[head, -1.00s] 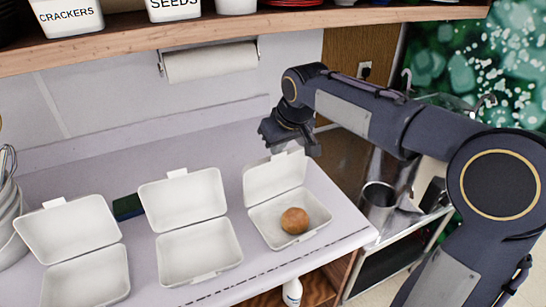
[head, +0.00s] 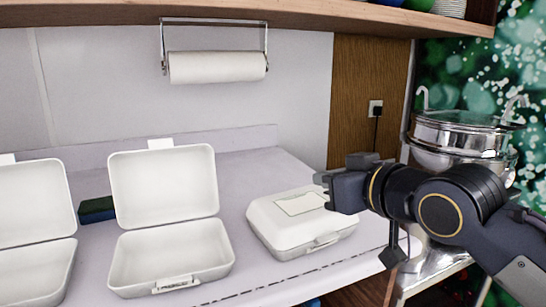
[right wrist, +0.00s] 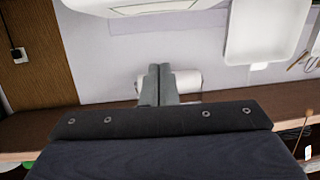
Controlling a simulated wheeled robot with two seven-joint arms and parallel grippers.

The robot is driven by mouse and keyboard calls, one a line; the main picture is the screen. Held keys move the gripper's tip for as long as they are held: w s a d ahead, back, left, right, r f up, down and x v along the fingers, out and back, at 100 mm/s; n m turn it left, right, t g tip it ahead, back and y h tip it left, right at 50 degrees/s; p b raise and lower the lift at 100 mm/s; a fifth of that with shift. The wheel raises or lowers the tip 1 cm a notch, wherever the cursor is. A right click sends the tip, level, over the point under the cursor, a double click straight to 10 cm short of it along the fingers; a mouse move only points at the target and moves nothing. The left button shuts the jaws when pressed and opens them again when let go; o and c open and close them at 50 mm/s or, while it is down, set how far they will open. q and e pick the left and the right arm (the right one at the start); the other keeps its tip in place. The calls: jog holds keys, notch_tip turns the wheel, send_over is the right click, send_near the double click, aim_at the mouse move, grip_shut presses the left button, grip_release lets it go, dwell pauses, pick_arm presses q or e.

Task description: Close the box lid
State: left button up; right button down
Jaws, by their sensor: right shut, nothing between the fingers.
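The right-hand white box (head: 290,232) stands near the counter's right end. Its lid (head: 285,208) is down over the base, and whatever is inside is hidden. Part of the box also shows at the top of the right wrist view (right wrist: 150,7). My right gripper (head: 325,190) is at the lid's upper right in the head view, shut and empty. Its two fingers are together in the right wrist view (right wrist: 157,85). I cannot tell whether it touches the lid. My left gripper is out of view.
A middle box (head: 165,185) and a left box (head: 32,205) stand open, lids upright. A dark green sponge (head: 97,209) lies behind them. A paper roll (head: 217,67) hangs on the wall. Metal pots (head: 455,138) stand at the right.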

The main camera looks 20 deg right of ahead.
aim_at(324, 238)
jog(key=shift+t, duration=0.5)
jog(key=s+f+b, duration=0.1)
jog(key=f+b, duration=0.1)
jog(key=b, duration=0.1)
jog(key=s+f+b, duration=0.1)
jog(key=f+b, duration=0.1)
jog(key=f, duration=0.1)
jog(key=s+f+b, duration=0.1)
jog(key=f+b, duration=0.2)
jog(key=shift+s+d+f+b, duration=0.15)
jog(key=shift+d+f+b, duration=0.1)
jog(key=shift+d+b, duration=0.05)
jog(key=shift+s+f+b, duration=0.15)
jog(key=shift+f+b, duration=0.6)
jog(key=shift+f, duration=0.35)
